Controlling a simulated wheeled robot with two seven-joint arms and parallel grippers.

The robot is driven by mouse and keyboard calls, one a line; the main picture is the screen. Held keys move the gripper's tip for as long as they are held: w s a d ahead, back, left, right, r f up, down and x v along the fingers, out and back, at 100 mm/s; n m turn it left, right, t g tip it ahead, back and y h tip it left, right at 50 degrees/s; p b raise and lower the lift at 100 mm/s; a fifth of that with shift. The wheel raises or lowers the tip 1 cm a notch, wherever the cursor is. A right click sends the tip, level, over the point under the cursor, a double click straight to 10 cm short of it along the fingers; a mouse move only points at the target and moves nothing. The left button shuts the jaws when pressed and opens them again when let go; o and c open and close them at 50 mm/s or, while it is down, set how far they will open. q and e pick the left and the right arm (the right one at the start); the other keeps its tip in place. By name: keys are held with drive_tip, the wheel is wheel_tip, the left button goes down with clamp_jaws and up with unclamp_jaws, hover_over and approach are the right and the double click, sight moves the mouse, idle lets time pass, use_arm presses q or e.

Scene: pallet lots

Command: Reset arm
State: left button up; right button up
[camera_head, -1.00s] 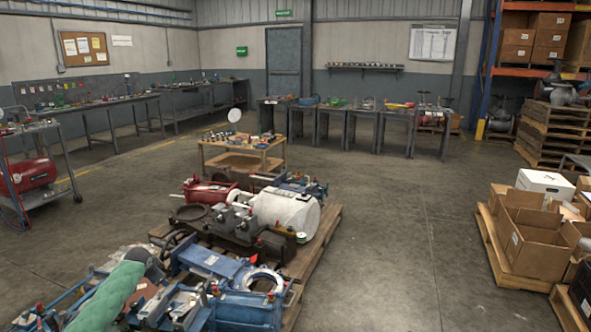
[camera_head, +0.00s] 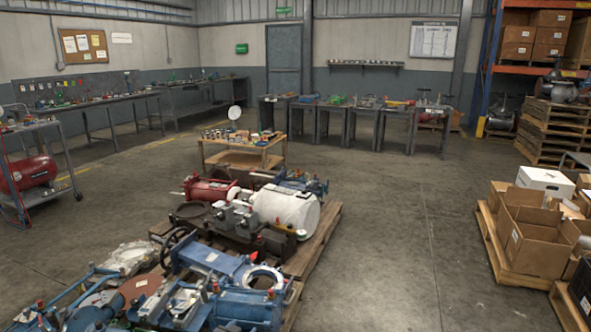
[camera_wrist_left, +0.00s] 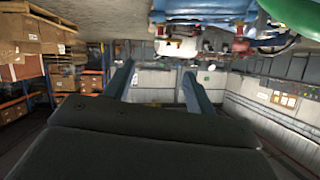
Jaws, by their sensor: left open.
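My left gripper (camera_wrist_left: 157,72) shows in the left wrist view, its two dark fingers spread apart with nothing between them. That view is upside down, with the floor at the top. The gripper is clear of any object, with the far wall and shelving beyond its fingers. No gripper shows in the head view. My right gripper is in neither view.
A pallet (camera_head: 318,245) of blue, red and white machine parts lies ahead. A wooden table (camera_head: 250,147) stands behind it. A pallet of open boxes (camera_head: 540,240) is at right. The floor between (camera_head: 400,240) is clear.

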use_arm(q)
drive_tip(key=s+d+f+n+g, duration=0.15)
drive_tip(key=s+d+f, duration=0.25)
drive_tip(key=s+f, duration=0.75)
drive_tip(key=s+d+f+g, duration=0.2)
drive_tip(key=s+d+f, duration=0.25)
drive_tip(key=s, duration=1.45)
drive_tip(key=s+d+f+n+g, duration=0.1)
drive_tip(key=s+d+f+g, duration=0.15)
drive_tip(key=s+f, duration=0.9)
drive_tip(key=s+a+r+g+p, duration=0.1)
drive_tip(key=r+p, duration=0.5)
drive_tip(key=r, duration=0.9)
drive_tip(key=s+a+r+g+y+p, duration=0.1)
drive_tip(key=r+p, duration=0.5)
drive_tip(key=r, duration=1)
drive_tip(key=s+a+r+g+p, duration=0.2)
drive_tip(key=s+a+r+p, duration=0.3)
drive_tip(key=r, duration=1)
drive_tip(key=shift+a+r+g+y+p, duration=0.3)
drive_tip(key=shift+r+g+p, duration=0.1)
drive_tip(key=shift+p, duration=0.65)
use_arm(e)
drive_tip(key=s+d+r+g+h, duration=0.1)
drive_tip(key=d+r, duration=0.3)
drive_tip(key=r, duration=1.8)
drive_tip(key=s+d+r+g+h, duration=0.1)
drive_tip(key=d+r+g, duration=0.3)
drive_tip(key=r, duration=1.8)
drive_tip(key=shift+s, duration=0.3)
